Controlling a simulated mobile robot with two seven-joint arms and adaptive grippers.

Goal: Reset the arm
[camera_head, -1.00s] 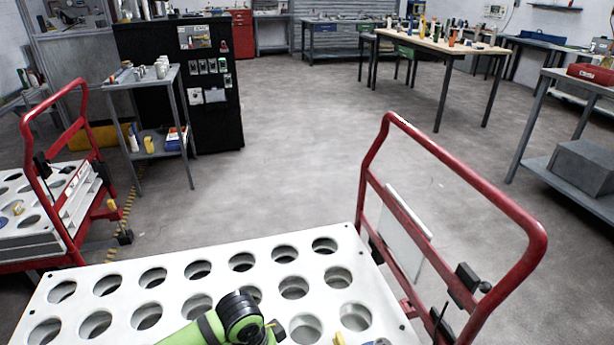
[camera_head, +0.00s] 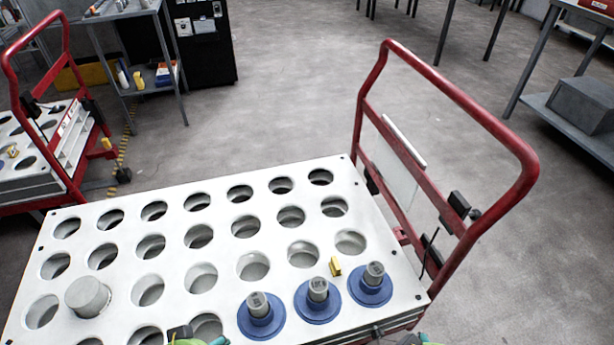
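The task names only the arm. Small green and dark parts of my arms show at the bottom edge, one left of centre and one toward the right. The rest of both arms is cut off below the picture. No gripper fingers can be made out. In front of me is a white tray (camera_head: 122,180) with rows of round holes on a red-handled cart (camera_head: 447,84). Several blue-based grey pieces (camera_head: 261,318) stand near its front right. A grey cylinder (camera_head: 88,296) stands at its left. A small yellow block (camera_head: 335,266) lies beside a hole.
A second red cart (camera_head: 66,125) with a white holed tray stands at the left. A grey metal table (camera_head: 131,90) is behind it, beside a dark cabinet. A workbench (camera_head: 570,128) with a grey box stands at right. The floor (camera_head: 270,110) beyond the tray is clear.

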